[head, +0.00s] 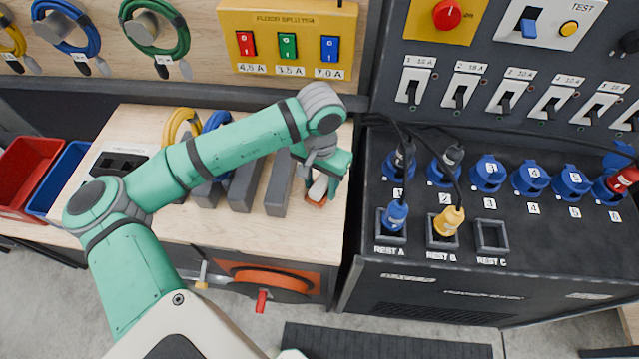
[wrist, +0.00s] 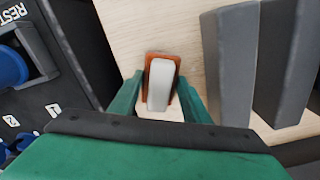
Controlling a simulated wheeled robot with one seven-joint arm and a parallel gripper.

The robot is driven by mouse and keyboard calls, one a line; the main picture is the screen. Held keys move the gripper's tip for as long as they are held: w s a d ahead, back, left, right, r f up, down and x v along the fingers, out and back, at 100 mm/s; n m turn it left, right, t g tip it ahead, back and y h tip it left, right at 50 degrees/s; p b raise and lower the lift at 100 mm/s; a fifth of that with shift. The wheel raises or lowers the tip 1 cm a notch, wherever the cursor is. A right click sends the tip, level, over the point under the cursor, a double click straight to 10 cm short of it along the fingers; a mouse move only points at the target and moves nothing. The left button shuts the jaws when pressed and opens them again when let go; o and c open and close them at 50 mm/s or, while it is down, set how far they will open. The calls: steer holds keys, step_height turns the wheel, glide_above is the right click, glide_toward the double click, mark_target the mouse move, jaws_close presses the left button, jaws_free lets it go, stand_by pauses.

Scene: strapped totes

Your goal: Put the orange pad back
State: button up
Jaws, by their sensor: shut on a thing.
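The orange pad (head: 314,201) is at the right end of the wooden bench, near its front edge. It has a pale grip on top and also shows in the wrist view (wrist: 149,55). My gripper (head: 321,187) reaches down over it and is shut on the pale grip (wrist: 160,85). In the wrist view the green fingers (wrist: 159,98) stand on either side of the grip. I cannot tell whether the pad touches the bench or hangs just above it. The lower part of the pad is partly hidden by the fingers.
Grey upright blocks (head: 279,188) stand close to the left of my gripper. The bench (head: 225,229) is bare in front of them. Right of a gap is a dark cabinet (head: 440,290) with blue sockets and plugs. Red (head: 27,172) and blue bins are at far left.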

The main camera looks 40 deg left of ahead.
mark_target(321, 185)
steer(key=shift+f, duration=0.25)
steer(key=shift+s+d+f, duration=0.1)
steer(key=shift+f, duration=0.05)
steer(key=o, duration=1)
steer(key=shift+r, duration=0.3)
step_height(321, 185, up, 10)
steer(key=shift+r, duration=0.9)
